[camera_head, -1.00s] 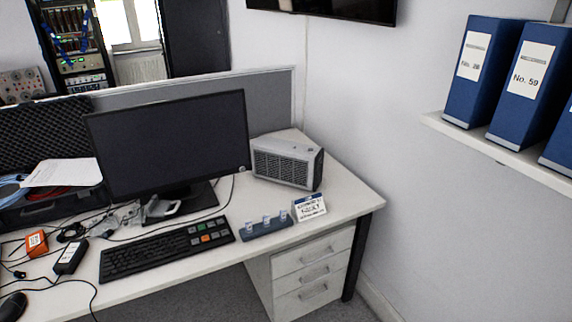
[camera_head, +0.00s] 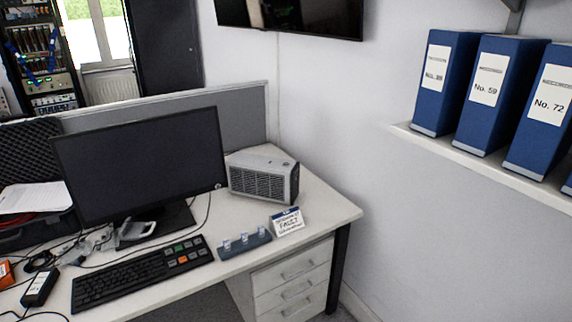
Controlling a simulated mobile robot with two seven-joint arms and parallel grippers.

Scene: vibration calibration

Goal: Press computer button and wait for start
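The computer monitor (camera_head: 140,165) stands on the white desk with a dark, blank screen. A small round mark shows at its lower right corner (camera_head: 217,186); I cannot tell whether it is a button. A black keyboard (camera_head: 138,276) lies in front of it, with green and orange-red keys at its right end. A grey box with a vented front (camera_head: 258,182), perhaps the computer, stands right of the monitor. No button on it is clear. Neither of my grippers is in view.
A blue-grey holder (camera_head: 244,242) with small pieces and a sign reading "FAULT" (camera_head: 288,221) stand near the desk's front. Cables and a black adapter (camera_head: 40,287) clutter the left. Blue binders (camera_head: 497,90) fill a wall shelf (camera_head: 480,165). Floor right of the drawers looks free.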

